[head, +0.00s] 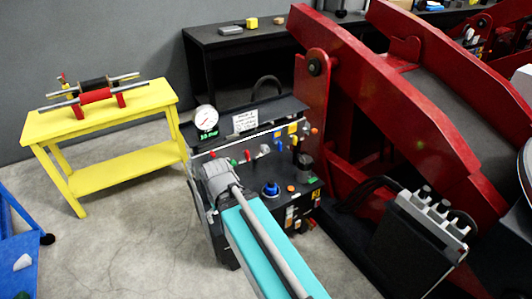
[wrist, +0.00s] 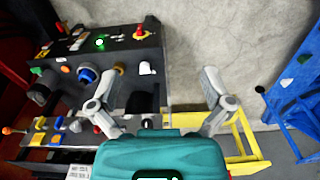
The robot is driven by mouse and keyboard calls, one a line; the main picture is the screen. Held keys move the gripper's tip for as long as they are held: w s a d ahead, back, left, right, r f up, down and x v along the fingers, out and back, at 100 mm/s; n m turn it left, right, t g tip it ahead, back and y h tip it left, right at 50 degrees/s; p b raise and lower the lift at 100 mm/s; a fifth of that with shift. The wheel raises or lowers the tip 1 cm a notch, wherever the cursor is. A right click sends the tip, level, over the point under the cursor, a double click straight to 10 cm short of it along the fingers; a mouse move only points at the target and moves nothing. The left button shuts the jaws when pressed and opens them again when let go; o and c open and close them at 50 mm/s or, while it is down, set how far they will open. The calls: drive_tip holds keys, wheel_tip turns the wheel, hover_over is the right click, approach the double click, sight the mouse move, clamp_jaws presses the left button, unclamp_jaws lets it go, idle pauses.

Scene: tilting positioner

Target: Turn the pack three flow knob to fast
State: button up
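The black control panel (head: 250,172) stands left of the red tilting frame, with several small knobs and levers on it. A blue knob (head: 271,189) sits at its lower middle, and it also shows in the wrist view (wrist: 88,74). A white knob (wrist: 147,68) and a red button (wrist: 140,32) are farther along the panel in the wrist view. The labels are too small to read, so I cannot tell which is the pack three flow knob. My gripper (wrist: 160,80) is open and empty, its fingers spread over the panel's edge. In the head view my arm hides part of the panel.
A pressure gauge (head: 205,118) and a white sign (head: 245,120) stand at the panel's back. A yellow table (head: 100,113) is to the left. The red tilting frame (head: 390,95) and a lever valve block (head: 432,213) are to the right. Bare floor lies between table and panel.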

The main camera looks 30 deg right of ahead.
drive_tip(key=w+d+f+n+t+y+b, duration=0.2)
drive_tip(key=w+f+t+y+b, duration=0.2)
drive_tip(key=w+f+b, duration=0.55)
drive_tip(key=m+t+h+b, duration=0.25)
drive_tip(key=t+b, duration=1.15)
drive_tip(key=b, duration=1.2)
approach(266, 151)
drive_tip(key=s, duration=0.1)
drive_tip(key=shift+s+a+h, duration=0.15)
drive_tip(key=shift+h, duration=0.3)
drive_tip(key=w, duration=1.3)
drive_tip(key=shift+w+a, duration=0.25)
drive_tip(key=shift+w, duration=0.15)
